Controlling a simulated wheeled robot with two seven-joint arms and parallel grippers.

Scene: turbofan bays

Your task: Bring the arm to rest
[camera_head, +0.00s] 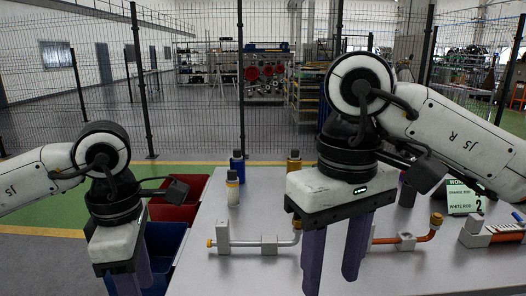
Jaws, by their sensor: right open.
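My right gripper (332,282) hangs fingers down over the middle of the grey table (230,275). Its two purple fingers are spread apart with nothing visible between them. My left gripper (135,284) hangs fingers down at the lower left, beside the table and in front of the blue bin (165,245). Its fingers are partly cut off by the bottom edge, so how far they are parted is unclear. Both arms are bent, with the forearms coming in from the sides.
Several bottles (232,188) stand toward the back left. A green-and-white sign (464,198) stands at right. A red bin (183,212) is left of the table. Wire fencing stands behind.

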